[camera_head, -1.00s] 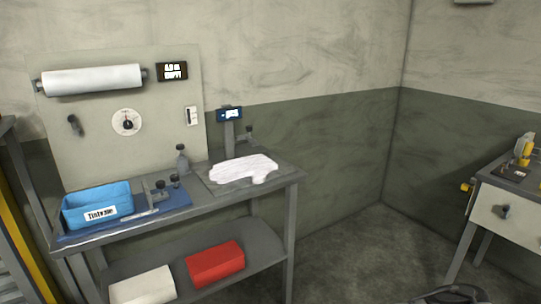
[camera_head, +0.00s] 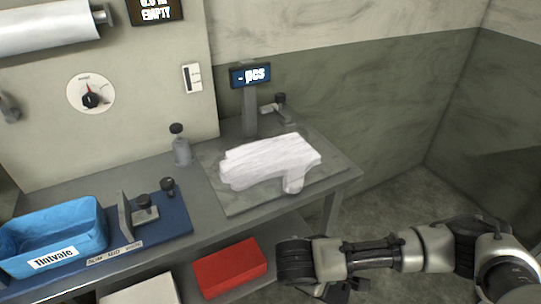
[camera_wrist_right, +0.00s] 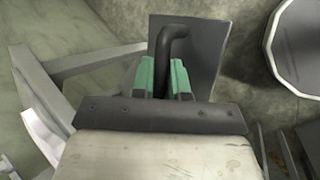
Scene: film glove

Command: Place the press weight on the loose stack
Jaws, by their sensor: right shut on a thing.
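The loose stack (camera_head: 265,162) is a pile of white, glove-shaped film pieces with uneven edges. It lies on a grey plate (camera_head: 240,203) at the right end of the workbench. In the right wrist view my right gripper (camera_wrist_right: 163,80), with green fingers, is shut on a dark bent handle. The handle appears to belong to a dark grey slab, seemingly the press weight (camera_wrist_right: 205,48). My right arm (camera_head: 375,257) comes in from the right in the head view, in front of the bench and apart from the stack; its fingers and the weight cannot be made out there. My left gripper is not in view.
A display reading "- pcs" (camera_head: 250,76) stands on a post behind the stack. A grey bottle (camera_head: 181,150), a blue bin (camera_head: 55,232) and a blue mat (camera_head: 165,228) with a small fixture are to the left. A red box (camera_head: 230,268) is on the lower shelf.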

